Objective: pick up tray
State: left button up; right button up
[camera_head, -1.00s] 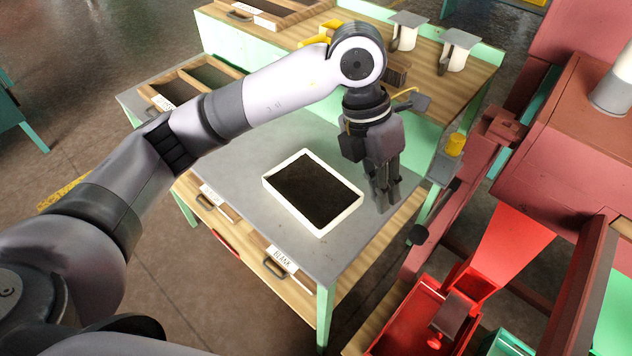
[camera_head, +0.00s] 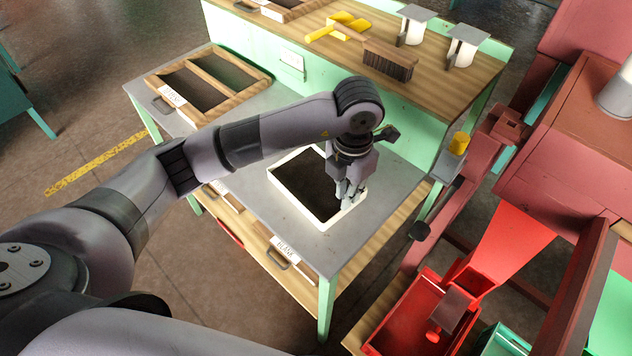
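The tray (camera_head: 287,196) is a shallow white-rimmed rectangle with a dark inside, lying flat on the grey metal tabletop. My arm covers part of its far side. My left gripper (camera_head: 348,201) points down at the tray's right rim, with its fingers at that wall. The fingers look close together, but I cannot tell whether they are clamped on the rim or just around it. My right gripper is not in view.
A wooden divided tray (camera_head: 222,95) sits at the table's far left. A brush (camera_head: 388,64), yellow tool (camera_head: 335,25) and white cups (camera_head: 463,50) stand on the raised shelf behind. A red machine with a chute (camera_head: 508,243) is to the right.

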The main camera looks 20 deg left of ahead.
pick_arm(q)
jog(key=shift+d+f+p, duration=0.1)
jog(key=shift+f+p, duration=0.25)
jog(key=shift+f, duration=0.25)
notch_tip(320, 180, down, 4)
jog(key=shift+w+d+f+p, duration=0.1)
jog(key=shift+f+p, duration=0.05)
jog(key=shift+p, duration=0.4)
jog(key=shift+c, duration=0.3)
grip_shut()
